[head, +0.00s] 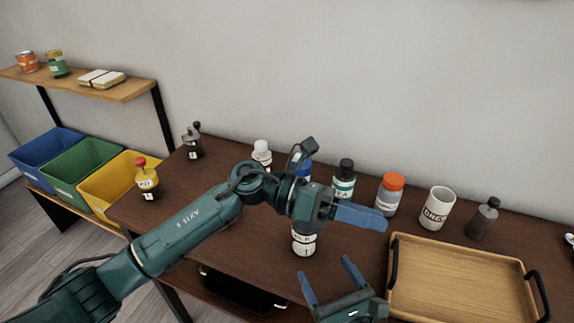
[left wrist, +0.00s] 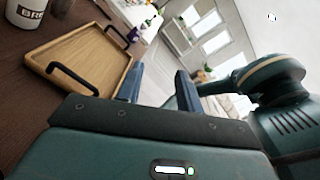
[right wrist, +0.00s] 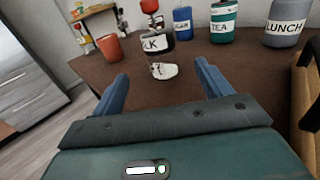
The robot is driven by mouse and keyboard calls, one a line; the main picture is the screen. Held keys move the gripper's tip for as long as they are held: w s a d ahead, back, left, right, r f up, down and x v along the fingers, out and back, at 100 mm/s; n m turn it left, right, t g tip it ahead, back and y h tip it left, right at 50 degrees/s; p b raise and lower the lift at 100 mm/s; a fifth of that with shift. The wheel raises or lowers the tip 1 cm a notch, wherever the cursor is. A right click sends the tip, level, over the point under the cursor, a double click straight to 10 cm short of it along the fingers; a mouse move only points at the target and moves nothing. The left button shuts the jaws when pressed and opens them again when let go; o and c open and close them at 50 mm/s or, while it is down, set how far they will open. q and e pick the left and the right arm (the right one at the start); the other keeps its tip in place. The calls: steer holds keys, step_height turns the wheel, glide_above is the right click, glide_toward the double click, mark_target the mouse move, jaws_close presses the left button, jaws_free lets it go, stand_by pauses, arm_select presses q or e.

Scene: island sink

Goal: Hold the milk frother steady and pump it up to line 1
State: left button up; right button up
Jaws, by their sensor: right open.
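The milk frother (head: 304,242) stands on the dark table in the head view, its top hidden behind my left arm.
A wooden tray (head: 470,290) lies at right. A yellow bottle with a red top (head: 148,182) stands at left.

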mark_target(304, 243)
steer(key=shift+w+a, duration=0.15)
steer(key=shift+w, duration=0.2)
arm_select(q)
steer(key=w+a+m+t+y, duration=0.3)
steer(key=w+a+m+y, duration=0.3)
steer(key=w+a+y, duration=0.5)
steer(key=shift+a+t+y, duration=0.3)
steer(key=shift+a+y, duration=0.5)
steer(key=shift+a, duration=0.15)
arm_select(e)
steer(key=x, duration=1.2)
steer(key=shift+w+a, duration=0.15)
steer(key=shift+w, duration=0.05)
steer(key=c, duration=1.1)
